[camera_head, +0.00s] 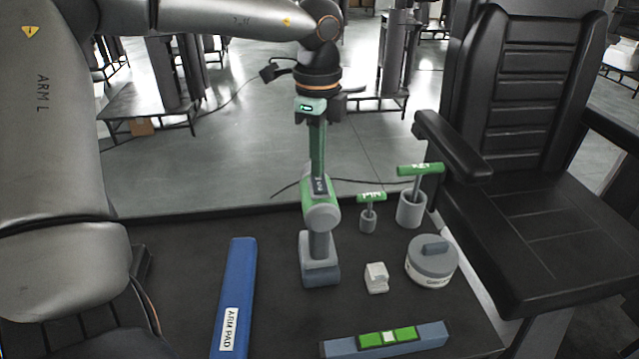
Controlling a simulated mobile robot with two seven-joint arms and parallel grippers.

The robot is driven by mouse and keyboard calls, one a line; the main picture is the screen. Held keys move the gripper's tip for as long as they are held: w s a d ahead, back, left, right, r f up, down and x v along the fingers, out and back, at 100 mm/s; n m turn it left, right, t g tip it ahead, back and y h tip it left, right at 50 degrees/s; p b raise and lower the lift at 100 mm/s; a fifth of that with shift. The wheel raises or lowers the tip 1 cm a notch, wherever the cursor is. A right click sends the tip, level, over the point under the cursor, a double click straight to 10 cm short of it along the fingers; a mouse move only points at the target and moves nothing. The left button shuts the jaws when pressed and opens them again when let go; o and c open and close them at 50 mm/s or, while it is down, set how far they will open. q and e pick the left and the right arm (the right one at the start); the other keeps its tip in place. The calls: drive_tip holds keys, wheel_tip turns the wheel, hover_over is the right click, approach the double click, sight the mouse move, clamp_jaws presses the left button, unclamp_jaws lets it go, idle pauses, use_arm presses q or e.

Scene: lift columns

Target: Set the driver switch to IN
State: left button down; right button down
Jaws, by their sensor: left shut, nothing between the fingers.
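The driver (321,218) stands upright on its grey base on the dark table, with a green and grey head and a grey handle. A small dark label with light lettering shows on its upper side; I cannot read the switch setting. My left gripper (318,172) comes down from above, shut and empty, with its green fingers pointing down at the top of the driver. The fingertips overlap the driver's head in this view, and I cannot tell whether they touch it. My right gripper is not in view.
Right of the driver stand two green T-handles (420,169) in grey cups, a small white block (376,278) and a round grey-white container (431,265). A blue arm pad (238,285) lies left; a blue-grey bar (342,347) lies in front. A black chair (560,235) stands right.

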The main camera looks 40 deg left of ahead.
use_arm(q)
drive_tip(key=shift+f+b, duration=0.45)
drive_tip(key=shift+f, duration=0.05)
drive_tip(key=shift+s+r, duration=0.1)
drive_tip(key=shift+r, duration=0.05)
drive_tip(key=shift+r+p, duration=2.2)
drive_tip(key=shift+r, duration=1.25)
drive_tip(key=shift+f, duration=0.1)
